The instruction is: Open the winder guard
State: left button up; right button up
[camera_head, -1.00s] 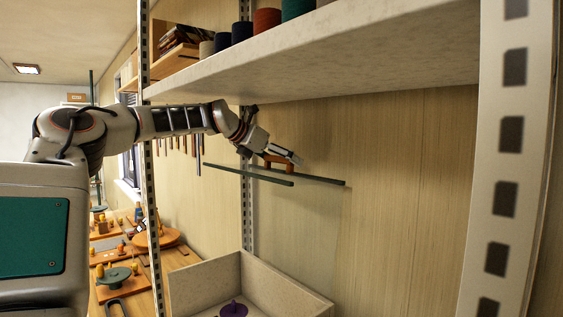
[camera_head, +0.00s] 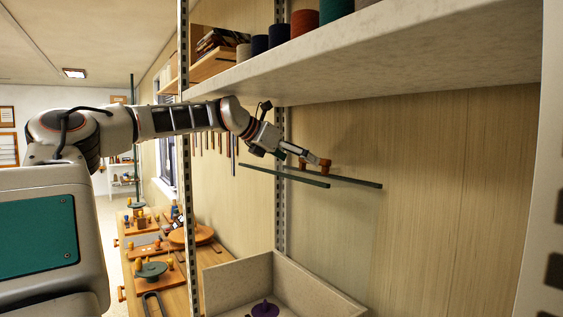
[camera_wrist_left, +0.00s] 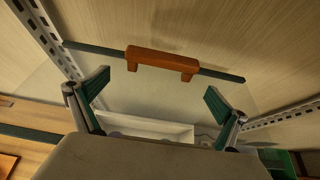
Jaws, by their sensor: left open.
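The winder guard shows as a clear, hard-to-see panel edged by dark green bars (camera_head: 350,180). An orange-brown handle (camera_head: 327,168) sits on the far bar; it also shows in the left wrist view (camera_wrist_left: 162,60), centred and just beyond the fingers. My left gripper (camera_head: 306,158) is open, its fingers close to the handle. In the left wrist view the two green finger pads (camera_wrist_left: 156,92) stand wide apart with nothing between them, and the handle looks clear of both. Whether a finger touches the handle in the head view cannot be told. My right gripper is not in view.
A pale shelf (camera_head: 400,62) with coloured yarn cones runs above my arm. Below is an open pale box (camera_head: 320,292) with a purple piece (camera_head: 264,309). A wooden bench (camera_head: 180,262) with looms lies lower left.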

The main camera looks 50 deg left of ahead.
pick_arm(q)
jog(key=s, duration=0.5)
jog(key=shift+s+a, duration=0.15)
jog(key=shift+s, duration=0.35)
jog(key=shift+f, duration=0.1)
dwell(0.3)
